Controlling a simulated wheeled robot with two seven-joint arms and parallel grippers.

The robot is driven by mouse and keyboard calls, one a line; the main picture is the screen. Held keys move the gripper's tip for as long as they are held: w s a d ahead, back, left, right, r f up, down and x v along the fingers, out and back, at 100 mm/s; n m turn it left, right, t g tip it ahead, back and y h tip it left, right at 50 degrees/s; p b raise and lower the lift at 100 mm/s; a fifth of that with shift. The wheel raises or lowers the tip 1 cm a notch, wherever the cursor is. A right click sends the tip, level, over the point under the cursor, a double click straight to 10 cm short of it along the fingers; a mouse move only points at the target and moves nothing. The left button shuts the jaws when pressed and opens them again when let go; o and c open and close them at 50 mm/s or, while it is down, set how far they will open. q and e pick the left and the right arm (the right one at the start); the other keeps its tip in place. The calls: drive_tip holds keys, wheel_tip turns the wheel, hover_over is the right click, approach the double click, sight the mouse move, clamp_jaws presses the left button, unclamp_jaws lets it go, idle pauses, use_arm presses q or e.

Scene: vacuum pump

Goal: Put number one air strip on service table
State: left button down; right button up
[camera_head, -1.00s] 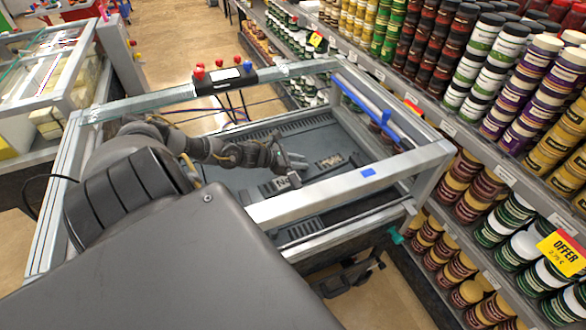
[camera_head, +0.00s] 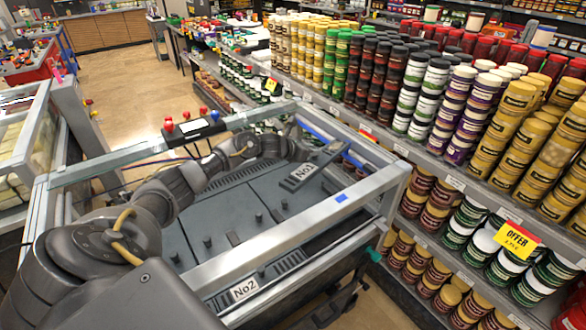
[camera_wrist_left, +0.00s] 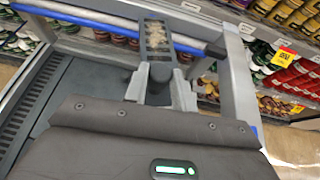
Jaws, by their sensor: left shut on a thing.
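The number one air strip (camera_head: 304,171) is a grey bar with a white "No1" label. My left gripper (camera_head: 318,152) is shut on it and holds it tilted, above the bed near the far right corner of the metal frame. In the left wrist view, the strip (camera_wrist_left: 156,40) sticks out beyond the fingers (camera_wrist_left: 158,82), and its visible face has a rough, pale, debris-like patch. A second strip (camera_head: 245,288), labelled "No2", lies at the near edge of the bed. I cannot tell which surface is the service table. My right gripper is out of view.
The metal frame (camera_head: 290,225) surrounds the grey bed (camera_head: 215,225), which has several short pegs. Shelves of jars (camera_head: 450,180) stand close on the right. Open floor (camera_head: 115,70) lies beyond the frame at the left.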

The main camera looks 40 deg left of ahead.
use_arm(q)
drive_tip(key=w+d+r+m+h, duration=0.1)
drive_tip(key=d+r+m+h, duration=0.1)
drive_tip(key=d+r, duration=0.85)
drive_tip(key=s+d+f+m+g+h, duration=0.1)
drive_tip(key=s+d, duration=0.3)
drive_tip(key=s, duration=0.5)
drive_tip(key=s+d+f+m+g+h+b, duration=0.1)
drive_tip(key=s+d+f+m+g+h, duration=0.1)
drive_tip(key=s+d, duration=0.3)
drive_tip(key=s+d+f+m+g+h+b, duration=0.1)
drive_tip(key=s+d+f+m+g+h, duration=0.1)
drive_tip(key=s, duration=1.2)
drive_tip(key=d+f+m, duration=0.1)
drive_tip(key=d+f, duration=0.1)
drive_tip(key=d, duration=0.1)
